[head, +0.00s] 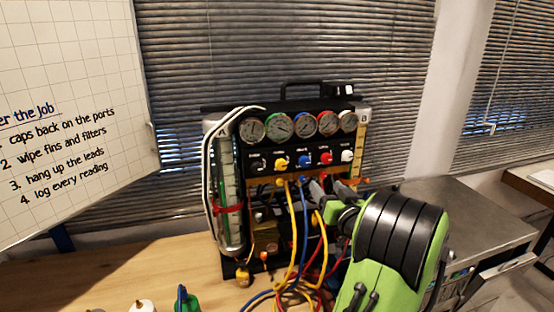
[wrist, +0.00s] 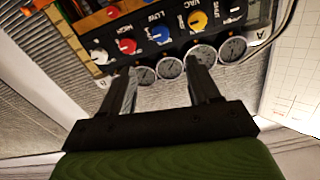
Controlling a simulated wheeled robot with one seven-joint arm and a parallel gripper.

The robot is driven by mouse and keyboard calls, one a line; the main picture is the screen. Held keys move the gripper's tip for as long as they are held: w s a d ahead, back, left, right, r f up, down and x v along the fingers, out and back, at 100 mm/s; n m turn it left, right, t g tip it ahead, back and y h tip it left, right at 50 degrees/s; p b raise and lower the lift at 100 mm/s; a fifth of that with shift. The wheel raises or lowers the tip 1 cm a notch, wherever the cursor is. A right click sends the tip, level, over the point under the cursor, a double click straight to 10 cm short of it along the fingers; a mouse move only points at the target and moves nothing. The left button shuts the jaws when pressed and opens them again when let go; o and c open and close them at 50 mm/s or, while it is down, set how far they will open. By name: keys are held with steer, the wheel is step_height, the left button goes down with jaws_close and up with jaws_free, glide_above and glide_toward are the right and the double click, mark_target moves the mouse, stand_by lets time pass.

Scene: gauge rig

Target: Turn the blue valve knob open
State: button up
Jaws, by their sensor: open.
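The blue valve knob (head: 304,160) is on the black front panel of the gauge rig (head: 290,104), between a yellow knob (head: 280,163) and a red knob (head: 325,158). In the wrist view, where the rig appears upside down, the blue knob (wrist: 160,35) lies beyond the fingertips, roughly between their lines. My gripper (wrist: 163,72) is open and empty, its two dark fingers apart and overlapping the gauges in that view. In the head view my gripper (head: 318,187) is in front of the panel, lower right of the blue knob, partly hidden by cables and my wrist.
Several round gauges (head: 305,124) sit above the knobs. A white knob (head: 347,156) is at the right. Yellow, blue and red hoses (head: 291,235) hang in front of the rig. A clear cylinder (head: 230,205) stands at its left. Bottles (head: 187,300) are on the wooden bench (head: 130,280).

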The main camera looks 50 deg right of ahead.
mark_target(306, 163)
steer(key=p+x, duration=0.7)
steer(key=x, duration=0.7)
steer(key=shift+w+d+r, duration=0.15)
steer(key=shift+w+r, duration=0.05)
steer(key=shift+w, duration=0.2)
steer(key=shift+w+d+f, duration=0.1)
steer(key=shift+w, duration=0.1)
steer(key=shift+c, duration=0.3)
steer(key=shift+f, duration=0.1)
steer(key=c, duration=1)
